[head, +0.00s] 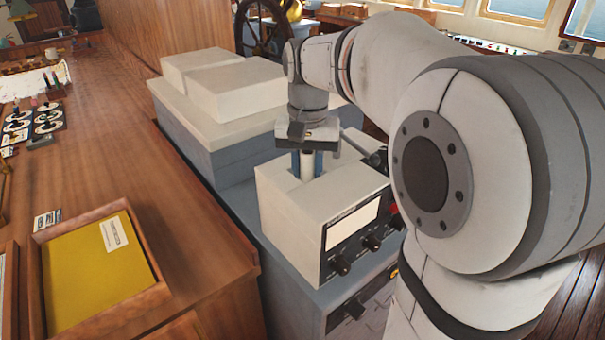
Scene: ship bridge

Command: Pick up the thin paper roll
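The thin paper roll (307,168) is a short pale cylinder standing upright on top of a cream instrument box (280,182). My gripper (307,163) points straight down over it, with one blue-tipped finger on each side of the roll. The roll's upper end is hidden under the gripper body. The fingers are very close to the roll's sides, but I cannot tell whether they touch it. The roll's lower end appears to be at the box top, with no clear gap below it.
The instrument box has a front panel with knobs (341,264) and stands on a grey-blue cabinet. Larger cream boxes (236,92) stand behind it. A wooden desk at left holds a tray with a yellow folder (95,268). A ship's wheel (262,30) is at the back.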

